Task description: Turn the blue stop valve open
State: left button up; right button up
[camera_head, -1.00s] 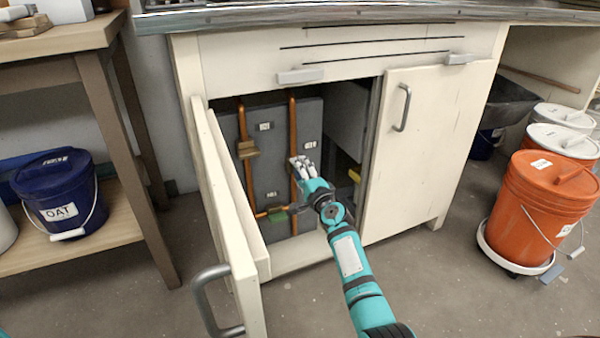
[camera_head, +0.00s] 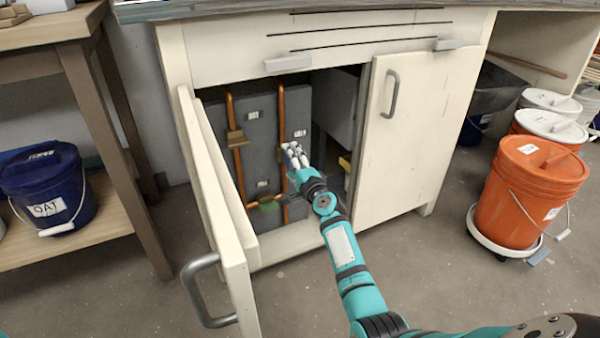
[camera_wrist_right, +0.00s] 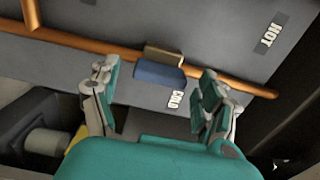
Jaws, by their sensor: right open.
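The blue stop valve handle (camera_wrist_right: 158,74) is a flat blue block on a brass body (camera_wrist_right: 164,54), on a copper pipe. A COLD label (camera_wrist_right: 176,99) is beside it. My right gripper (camera_wrist_right: 158,82) is open, with one finger on each side of the blue handle and visible gaps between. In the head view my right gripper (camera_head: 297,157) reaches into the open cabinet at the right copper pipe and hides most of this valve. My left gripper is not in view.
The cabinet's left door (camera_head: 222,205) stands open; its right door (camera_head: 410,140) is shut. A HOT label (camera_wrist_right: 270,36) is on the panel. Orange bucket (camera_head: 530,190) stands right.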

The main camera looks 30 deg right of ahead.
jog(key=s, duration=1.1)
jog(key=shift+s+a, duration=0.15)
jog(key=shift+a, duration=0.15)
